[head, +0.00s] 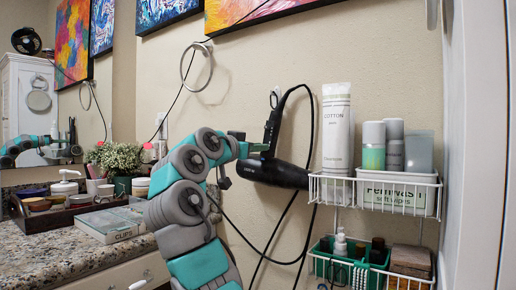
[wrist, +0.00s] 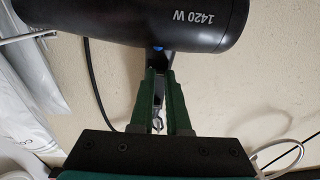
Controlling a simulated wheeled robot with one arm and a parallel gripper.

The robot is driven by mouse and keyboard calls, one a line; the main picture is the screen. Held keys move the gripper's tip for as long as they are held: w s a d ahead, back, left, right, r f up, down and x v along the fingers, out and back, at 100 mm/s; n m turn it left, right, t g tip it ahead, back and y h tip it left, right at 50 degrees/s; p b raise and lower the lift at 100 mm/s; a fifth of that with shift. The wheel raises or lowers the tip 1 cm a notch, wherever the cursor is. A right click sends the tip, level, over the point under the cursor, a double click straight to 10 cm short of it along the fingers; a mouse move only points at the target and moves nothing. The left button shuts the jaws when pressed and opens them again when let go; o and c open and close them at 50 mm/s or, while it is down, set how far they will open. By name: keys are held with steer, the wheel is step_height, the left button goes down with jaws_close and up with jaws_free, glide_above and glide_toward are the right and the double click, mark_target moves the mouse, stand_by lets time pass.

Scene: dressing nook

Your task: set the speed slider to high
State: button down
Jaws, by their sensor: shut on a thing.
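A black hair dryer (head: 272,170) hangs by its handle on the wall, its barrel low and its handle pointing up. In the wrist view it is upside down, and its barrel (wrist: 160,18) reads "1420 W". A small blue spot (wrist: 158,48) shows where the handle meets the barrel. My gripper (head: 243,147) is at the handle just above the barrel. In the wrist view its green fingers (wrist: 160,78) are close together at the handle, with a narrow gap. They are shut on a small part there, seemingly the speed slider, which the fingertips hide. Its setting cannot be read.
A white wire rack (head: 385,178) with bottles and a tub is close to the right of the dryer. A black cord (head: 312,125) loops around the dryer. A counter (head: 60,235) with a tray, a plant and a boxed item is at the left. A towel ring (head: 196,68) is above.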

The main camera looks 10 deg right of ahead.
stand_by(0.3)
steer(key=shift+d+r+p, duration=0.1)
steer(key=shift+r+p, duration=0.35)
steer(key=shift+r, duration=0.65)
steer(key=c, duration=0.9)
jaws_free()
steer(key=b+v, duration=0.1)
steer(key=v, duration=0.6)
steer(key=shift+s+a, duration=0.25)
steer(key=shift+s, duration=0.1)
